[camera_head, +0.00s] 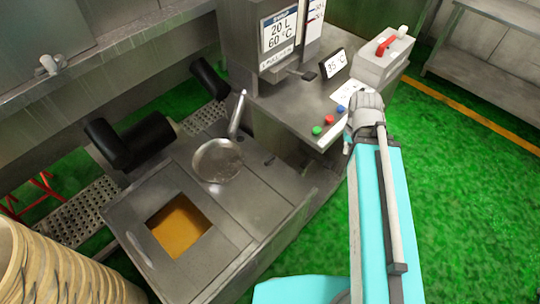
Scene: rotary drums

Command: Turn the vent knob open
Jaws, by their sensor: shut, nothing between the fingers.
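No part is clearly marked as the vent knob. A pale grey knob-like fitting (50,64) sits on the metal housing at the upper left, and I cannot tell whether it is open or closed. A small black part (309,75) sticks out at the foot of the grey control column. My gripper (365,103) is at the end of my turquoise arm, above the right edge of the metal counter, far to the right of the pale fitting. It is shut and empty. Its fingertips are hard to make out.
A hatch with amber contents (180,227) and a round lid (217,160) lie left. Green floor is clear at right.

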